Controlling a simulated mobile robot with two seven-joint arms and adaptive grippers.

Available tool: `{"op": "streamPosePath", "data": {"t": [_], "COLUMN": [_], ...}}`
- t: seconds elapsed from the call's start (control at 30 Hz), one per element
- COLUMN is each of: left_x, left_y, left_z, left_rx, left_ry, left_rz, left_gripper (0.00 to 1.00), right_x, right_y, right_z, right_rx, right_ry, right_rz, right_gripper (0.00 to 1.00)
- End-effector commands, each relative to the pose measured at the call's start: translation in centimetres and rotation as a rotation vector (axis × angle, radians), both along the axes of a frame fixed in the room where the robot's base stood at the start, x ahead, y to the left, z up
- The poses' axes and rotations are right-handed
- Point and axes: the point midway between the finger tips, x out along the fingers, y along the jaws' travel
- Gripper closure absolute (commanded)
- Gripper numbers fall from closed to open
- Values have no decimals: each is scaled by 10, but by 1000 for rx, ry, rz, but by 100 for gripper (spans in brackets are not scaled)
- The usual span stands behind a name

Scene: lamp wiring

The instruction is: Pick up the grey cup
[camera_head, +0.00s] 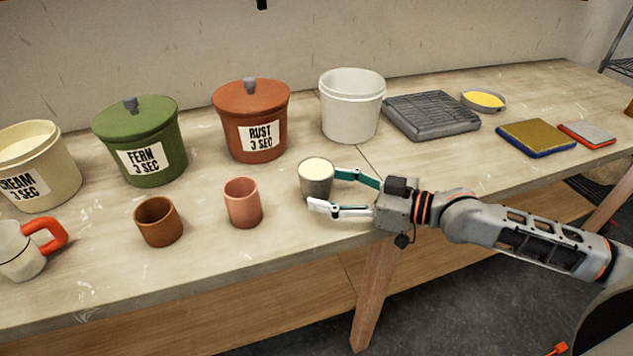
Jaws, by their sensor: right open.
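The grey cup (316,184) stands upright on the wooden table, with something cream-coloured filling it to near the rim. My right gripper (318,190) comes in from the right and is open. Its fingers reach to either side of the cup, one behind it and one in front, near its right side. I cannot tell whether either finger touches the cup. My left gripper is not in view.
A pink cup (243,204) and a brown cup (158,222) stand to the left, with a red-handled mug (22,252) further left. Behind are cream (40,170), green (145,145) and rust (252,122) tubs and a white bucket (350,108). A grey tray (430,115) lies back right.

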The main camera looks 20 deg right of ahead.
Motion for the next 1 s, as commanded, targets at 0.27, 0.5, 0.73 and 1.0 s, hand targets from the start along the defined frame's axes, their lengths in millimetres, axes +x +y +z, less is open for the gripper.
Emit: {"op": "streamPosePath", "data": {"t": [0.27, 0.5, 0.73, 1.0], "left_x": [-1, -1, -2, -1], "left_y": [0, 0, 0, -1], "left_z": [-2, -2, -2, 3], "left_rx": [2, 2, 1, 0], "left_ry": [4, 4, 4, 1], "left_rz": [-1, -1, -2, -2], "left_gripper": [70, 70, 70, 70], "right_x": [7, 6, 7, 7], "right_y": [7, 7, 7, 7], "right_z": [-3, -3, -1, 10], "right_rx": [-1, -1, 1, 2], "right_ry": [1, 1, -1, -6], "right_rz": [0, 0, 0, 0], "right_gripper": [36, 65, 90, 90]}}
